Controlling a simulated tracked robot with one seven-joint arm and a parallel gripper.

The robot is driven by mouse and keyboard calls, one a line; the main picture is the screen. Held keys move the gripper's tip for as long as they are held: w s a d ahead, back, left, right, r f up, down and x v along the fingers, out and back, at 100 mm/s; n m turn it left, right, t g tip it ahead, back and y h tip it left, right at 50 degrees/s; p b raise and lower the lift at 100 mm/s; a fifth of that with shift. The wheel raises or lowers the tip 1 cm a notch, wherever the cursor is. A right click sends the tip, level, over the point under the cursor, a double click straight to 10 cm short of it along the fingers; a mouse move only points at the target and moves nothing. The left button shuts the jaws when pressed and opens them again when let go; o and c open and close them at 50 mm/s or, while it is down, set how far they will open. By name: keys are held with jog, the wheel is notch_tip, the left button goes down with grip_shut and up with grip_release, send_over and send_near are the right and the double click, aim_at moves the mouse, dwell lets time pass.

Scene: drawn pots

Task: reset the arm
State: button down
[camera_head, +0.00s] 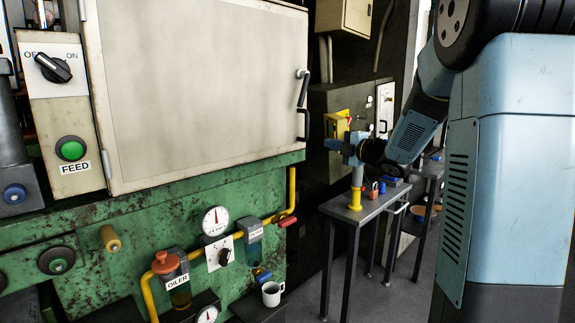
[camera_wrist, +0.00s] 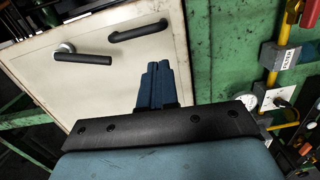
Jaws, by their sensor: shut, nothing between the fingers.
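My arm comes in from the right side of the head view, its blue-grey links bent down and to the left. Behind the fingers in that view is the cream cabinet door (camera_wrist: 120,62). I cannot tell how far the fingers are from it.
The green machine (camera_head: 140,235) fills the left, with the cream door (camera_head: 200,90) and its dark handles (camera_head: 303,124). A dark bench (camera_head: 345,212) stands behind my gripper.

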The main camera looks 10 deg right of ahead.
jog(key=s+d+r+m+g+h, duration=0.1)
jog(key=s+d+r+m+h, duration=0.1)
jog(key=s+m+h, duration=0.4)
jog(key=s+d+r+m+h, duration=0.1)
jog(key=s+d+m+h, duration=0.1)
jog(key=s+m+h, duration=0.45)
jog(key=s+a+f+m+g+y, duration=0.1)
jog(key=s+a+f+m+g, duration=0.1)
jog(key=s, duration=0.6)
jog(key=s+a+f+m+g+y, duration=0.1)
jog(key=s+a+f+m+g, duration=0.1)
jog(key=s, duration=0.7)
jog(key=s+a+f+m+g+y, duration=0.1)
jog(key=s+a+f+m+g, duration=0.2)
jog(key=s+m, duration=0.4)
notch_tip(320, 180, down, 2)
jog(key=shift+s+f+g, duration=0.15)
jog(key=shift+s+g, duration=0.55)
jog(key=shift+s, duration=0.3)
jog(key=shift+m, duration=0.25)
